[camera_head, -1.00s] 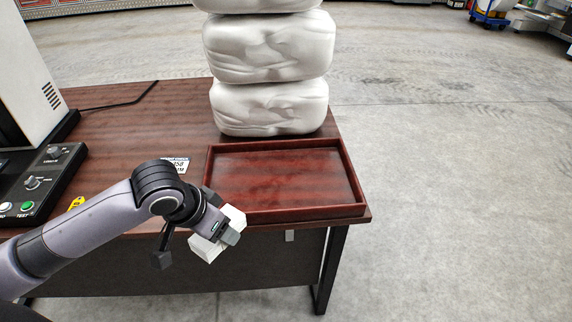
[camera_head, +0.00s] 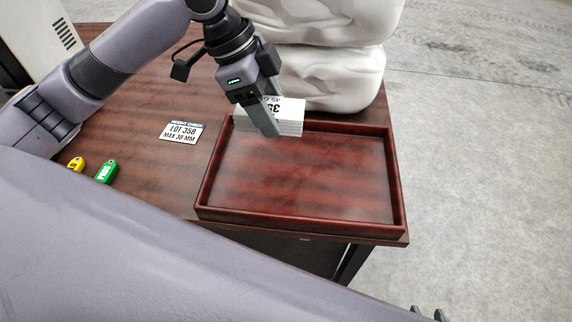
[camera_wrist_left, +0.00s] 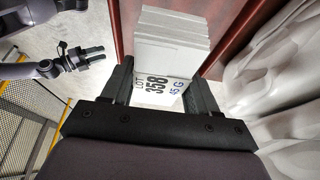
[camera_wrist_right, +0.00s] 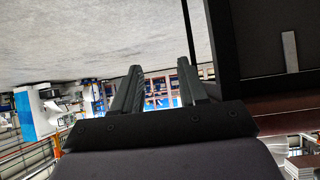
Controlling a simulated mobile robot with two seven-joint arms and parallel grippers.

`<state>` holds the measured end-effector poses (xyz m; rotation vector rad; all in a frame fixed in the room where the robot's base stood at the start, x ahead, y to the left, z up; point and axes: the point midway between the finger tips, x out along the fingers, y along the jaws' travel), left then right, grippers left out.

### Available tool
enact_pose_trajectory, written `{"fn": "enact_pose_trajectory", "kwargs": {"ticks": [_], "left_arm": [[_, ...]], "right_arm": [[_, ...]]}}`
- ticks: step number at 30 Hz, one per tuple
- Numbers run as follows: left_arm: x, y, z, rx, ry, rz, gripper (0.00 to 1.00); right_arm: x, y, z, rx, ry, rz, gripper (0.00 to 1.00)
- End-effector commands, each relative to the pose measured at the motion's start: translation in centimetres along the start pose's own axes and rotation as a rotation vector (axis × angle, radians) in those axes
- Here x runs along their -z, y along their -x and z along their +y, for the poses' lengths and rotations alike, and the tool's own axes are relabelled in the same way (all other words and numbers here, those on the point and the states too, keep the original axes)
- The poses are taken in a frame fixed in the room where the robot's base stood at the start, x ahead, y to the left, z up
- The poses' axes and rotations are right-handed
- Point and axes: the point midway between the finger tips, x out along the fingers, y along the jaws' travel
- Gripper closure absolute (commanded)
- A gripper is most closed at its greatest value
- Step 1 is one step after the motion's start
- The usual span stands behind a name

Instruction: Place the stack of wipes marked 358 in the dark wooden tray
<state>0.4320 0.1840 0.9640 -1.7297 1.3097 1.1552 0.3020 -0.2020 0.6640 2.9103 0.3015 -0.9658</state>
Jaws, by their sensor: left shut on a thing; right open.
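My left gripper (camera_head: 268,128) is shut on the stack of wipes (camera_head: 289,116), a white layered block. In the left wrist view, the stack (camera_wrist_left: 172,35) shows "LOT 358" and "45 G" between the fingers (camera_wrist_left: 160,88). The stack is over the back left part of the dark wooden tray (camera_head: 300,222). I cannot tell whether it touches the tray. The tray's floor looks empty. My right gripper (camera_wrist_right: 160,68) is open and empty, away from the table. Its fingertips show at the bottom of the head view (camera_head: 429,314).
White wrapped bales (camera_head: 330,75) are stacked right behind the tray. A "LOT 358 MAX 38 MM" card (camera_head: 183,132) lies left of the tray, with a green tag (camera_head: 106,171) and a yellow tag (camera_head: 76,164). My own arm covers the lower left of the head view.

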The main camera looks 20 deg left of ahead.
Motion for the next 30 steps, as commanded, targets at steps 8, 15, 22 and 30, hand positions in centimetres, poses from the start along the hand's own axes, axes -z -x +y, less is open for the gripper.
{"fn": "enact_pose_trajectory", "kwargs": {"ticks": [8, 15, 22, 30], "left_arm": [[-3.2, -7.4, 0.1, -0.002, 0.004, -0.003, 0.79], [-4.6, -11.0, 0.0, 0.002, 0.004, 0.0, 0.79], [-5.3, -12.7, 0.0, 0.0, 0.004, -0.001, 0.79], [-6.4, -15.4, 0.0, 0.003, 0.002, 0.0, 0.79]], "right_arm": [[-0.5, -0.6, -0.3, 0.007, -0.008, 0.0, 0.57], [-0.8, -0.8, -0.5, 0.012, -0.009, -0.004, 0.57], [-0.7, -1.0, -0.4, 0.013, -0.008, 0.0, 0.57], [-0.8, -1.2, -0.5, 0.014, -0.009, 0.001, 0.57]]}}
